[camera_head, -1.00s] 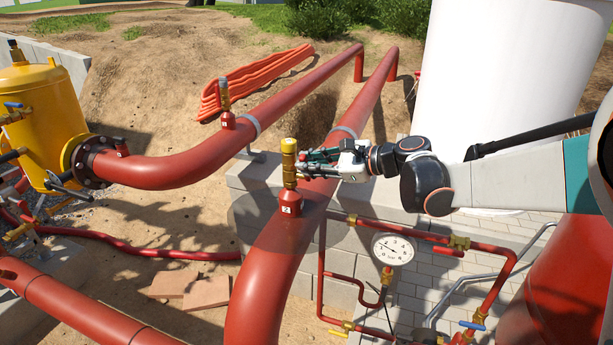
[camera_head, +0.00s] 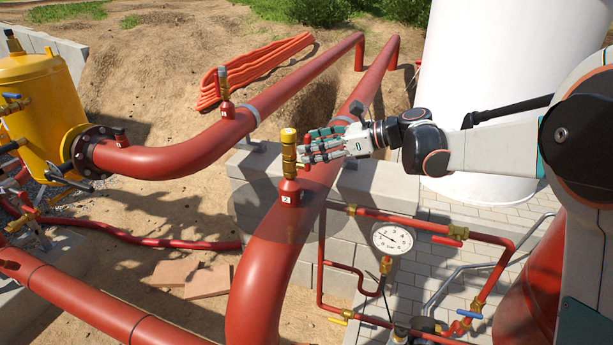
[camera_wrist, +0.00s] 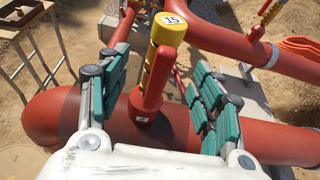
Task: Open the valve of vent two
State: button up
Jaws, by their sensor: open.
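Vent two is a red fitting labelled 2 (camera_head: 289,192) on the thick red pipe. A brass valve with a yellow top (camera_head: 288,150) stands upright on it. In the wrist view the yellow top, marked 15 (camera_wrist: 172,25), and a red lever (camera_wrist: 155,80) along the valve's side are close in front of me. My gripper (camera_head: 310,150) is just right of the valve in the head view, its fingers spread. In the wrist view its green-padded fingers lie on either side of the valve, with visible gaps.
Another vent (camera_head: 225,97) stands on the neighbouring red pipe. A pressure gauge (camera_head: 393,239) and thin red piping are below my arm. A concrete block wall (camera_head: 262,165) lies under the pipe, and a white tank (camera_head: 500,80) stands behind my arm.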

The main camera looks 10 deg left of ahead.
jog(key=shift+d, duration=0.1)
jog(key=p+v, duration=0.1)
jog(key=v, duration=0.5)
jog(key=shift+d+r, duration=0.15)
jog(key=shift+d, duration=0.2)
jog(key=shift+s, duration=0.1)
jog(key=v, duration=1.1)
jog(key=s+d+f+n+t+h+b, duration=0.1)
jog(key=s+d+f+n+h+b, duration=0.3)
jog(key=s+f, duration=0.4)
jog(key=s+d+f+n+t+h+b, duration=0.2)
jog(key=s+d+f+n+h+b, duration=0.2)
jog(key=s+f+n, duration=0.4)
jog(key=s+d+f+n+t+h+b, duration=0.1)
jog(key=s+d+f+n+h+b, duration=0.3)
jog(key=s, duration=1.1)
jog(key=d+f+n+h, duration=0.1)
jog(key=d+f+n, duration=0.2)
jog(key=f, duration=0.1)
jog(key=shift+d+t+h, duration=0.35)
jog(key=shift+t+h, duration=0.05)
jog(key=shift+f, duration=0.15)
